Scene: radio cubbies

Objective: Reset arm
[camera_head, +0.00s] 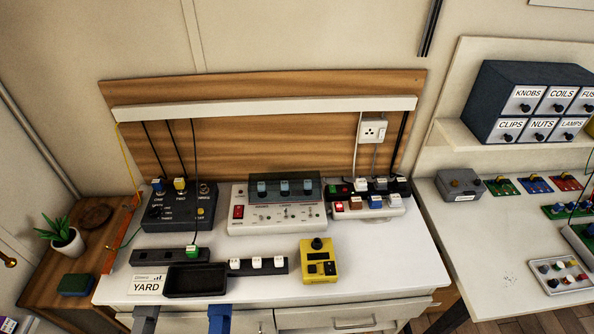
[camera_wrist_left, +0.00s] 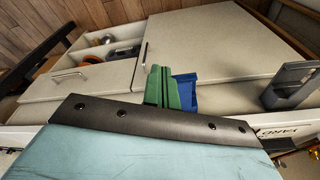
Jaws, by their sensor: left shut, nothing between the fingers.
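My left gripper (camera_wrist_left: 161,88) shows in the left wrist view as two green fingers beyond a dark bar with screws. The fingers are together, with nothing seen between them. Behind them are a pale cabinet front and a blue bracket (camera_wrist_left: 185,90). The bracket partly hides behind the fingers; whether they touch it I cannot tell. Neither gripper shows in the head view, and my right gripper is in no view.
The white desk (camera_head: 390,262) carries a yellow box (camera_head: 319,262), a black tray (camera_head: 195,293) and control boxes. At its front edge are the blue bracket (camera_head: 220,320) and a grey bracket (camera_head: 145,320). A plant (camera_head: 62,236) stands left; a second table (camera_head: 480,240) stands right.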

